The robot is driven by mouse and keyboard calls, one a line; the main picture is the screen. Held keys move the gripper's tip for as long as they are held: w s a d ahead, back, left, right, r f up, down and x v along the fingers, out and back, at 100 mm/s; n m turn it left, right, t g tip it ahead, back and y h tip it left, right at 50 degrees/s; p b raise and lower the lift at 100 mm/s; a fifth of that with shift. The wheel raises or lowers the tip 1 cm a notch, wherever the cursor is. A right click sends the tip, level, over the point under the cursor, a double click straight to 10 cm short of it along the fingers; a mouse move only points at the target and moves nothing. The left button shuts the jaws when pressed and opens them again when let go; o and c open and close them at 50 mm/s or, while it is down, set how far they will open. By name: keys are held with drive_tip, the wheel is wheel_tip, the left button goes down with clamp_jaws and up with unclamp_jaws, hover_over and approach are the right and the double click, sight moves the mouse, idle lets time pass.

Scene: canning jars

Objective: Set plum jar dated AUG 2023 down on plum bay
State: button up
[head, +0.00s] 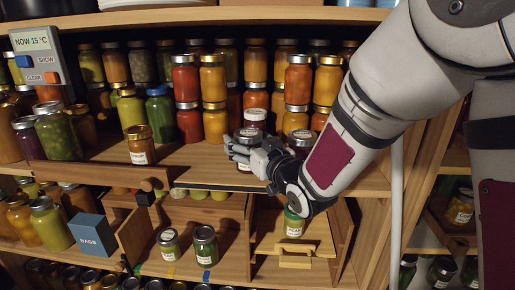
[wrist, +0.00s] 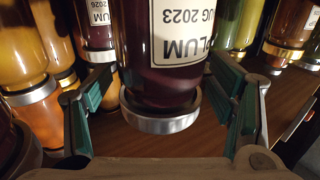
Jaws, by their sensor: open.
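In the wrist view, which looks upside down, a dark purple jar (wrist: 162,83) with a silver lid carries a white label reading PLUM and, partly cut off, UG 2023. My gripper (wrist: 168,88) is open, with one teal-padded finger on each side of this jar and visible gaps between pads and glass. I cannot make out which place is the plum bay.
Stacked orange and red jars (head: 213,92) stand close behind the gripper. Below are a blue box (head: 92,232), two green jars (head: 205,245) and a wooden tray (head: 295,262).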

drive_tip(key=p+v, duration=0.2)
drive_tip(key=v, duration=0.7)
drive_tip(key=shift+r, duration=0.35)
drive_tip(key=shift+s+d+p, duration=0.1)
drive_tip(key=shift+p, duration=0.55)
drive_tip(key=p, duration=0.2)
drive_tip(key=shift+s+d+p, duration=0.15)
drive_tip(key=shift+s+p, duration=0.1)
drive_tip(key=shift+p, duration=0.15)
drive_tip(key=p+v, duration=0.2)
drive_tip(key=p, duration=0.3)
drive_tip(key=shift+s+f, duration=0.15)
drive_tip(key=shift+f, duration=0.05)
